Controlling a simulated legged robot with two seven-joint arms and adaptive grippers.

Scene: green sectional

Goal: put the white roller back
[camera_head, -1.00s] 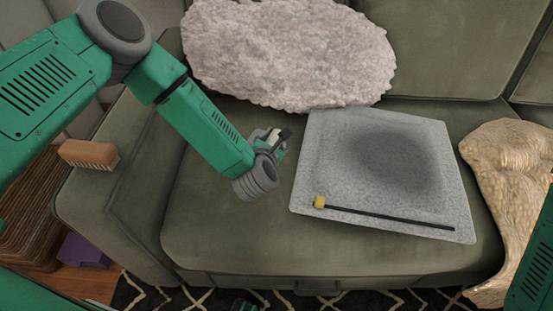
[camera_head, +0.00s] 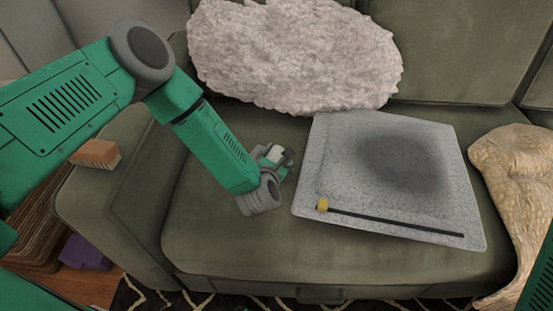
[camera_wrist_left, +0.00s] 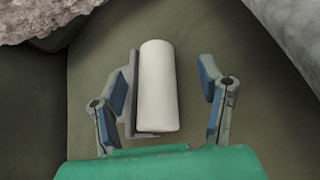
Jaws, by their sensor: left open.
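The white roller (camera_wrist_left: 158,88) lies between my left gripper's spread fingers in the left wrist view, nearer the left finger. A grey L-shaped piece (camera_wrist_left: 131,95) runs along its left side and lower end. My left gripper (camera_wrist_left: 163,82) is open, with blue pads apart from the roller's sides. I cannot tell how far above the seat it is. In the head view, the left gripper (camera_head: 281,161) is over the sofa seat, left of the grey cushion, and a white part of the roller (camera_head: 274,153) shows there, mostly hidden. My right gripper is out of view.
A grey square cushion (camera_head: 330,170) bears a black stick with a yellow end (camera_head: 390,222). A fluffy cushion (camera_head: 295,55) leans behind. A gold cloth (camera_head: 510,180) lies at right. A wooden brush (camera_head: 95,153) sits on the left armrest. The front seat (camera_head: 225,250) is clear.

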